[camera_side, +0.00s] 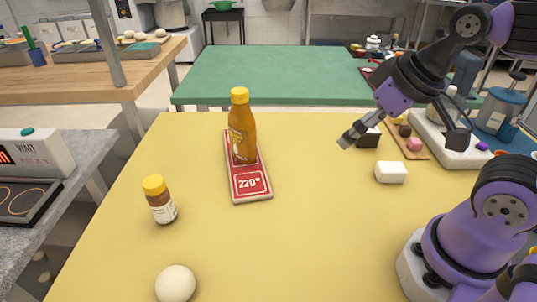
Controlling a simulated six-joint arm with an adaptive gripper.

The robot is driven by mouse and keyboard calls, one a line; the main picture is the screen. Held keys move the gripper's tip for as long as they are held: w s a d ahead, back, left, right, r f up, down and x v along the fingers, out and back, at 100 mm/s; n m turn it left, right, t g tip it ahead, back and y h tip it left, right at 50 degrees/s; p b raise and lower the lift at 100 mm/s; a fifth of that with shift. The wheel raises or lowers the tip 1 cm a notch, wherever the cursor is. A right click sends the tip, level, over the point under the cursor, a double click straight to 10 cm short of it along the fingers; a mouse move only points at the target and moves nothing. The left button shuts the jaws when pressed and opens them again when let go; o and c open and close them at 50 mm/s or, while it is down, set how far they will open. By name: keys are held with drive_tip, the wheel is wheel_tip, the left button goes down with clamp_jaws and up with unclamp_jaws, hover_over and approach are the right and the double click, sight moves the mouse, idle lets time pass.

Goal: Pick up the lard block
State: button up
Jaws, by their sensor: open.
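The lard block (391,173) looks to be the small white block with rounded edges, lying on the yellow table (320,240) at the right, near my arm's base. My gripper (403,138) is open and empty. Its fingers are spread wide, pointing down, and show above the block in the picture. No finger appears to touch the block, which is fully in view. How far the gripper is above or behind it I cannot tell.
A dark block (369,139), a wooden board (414,153) with small pieces and a white scale-like device (452,150) are close behind. A small jar (159,199) and an egg (175,284) are left; mid-table is clear.

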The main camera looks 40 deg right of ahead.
idle(0.3)
drive_tip(key=n+g, duration=0.6)
drive_tip(key=n, duration=0.3)
hover_over(393, 166)
drive_tip(key=f, duration=1.1)
drive_tip(key=shift+w+a+f, duration=0.1)
drive_tip(key=shift+w+f, duration=0.15)
drive_tip(key=f, duration=0.5)
drive_tip(key=shift+s+f, duration=0.25)
drive_tip(key=shift+f, duration=0.05)
drive_tip(key=c, duration=1.3)
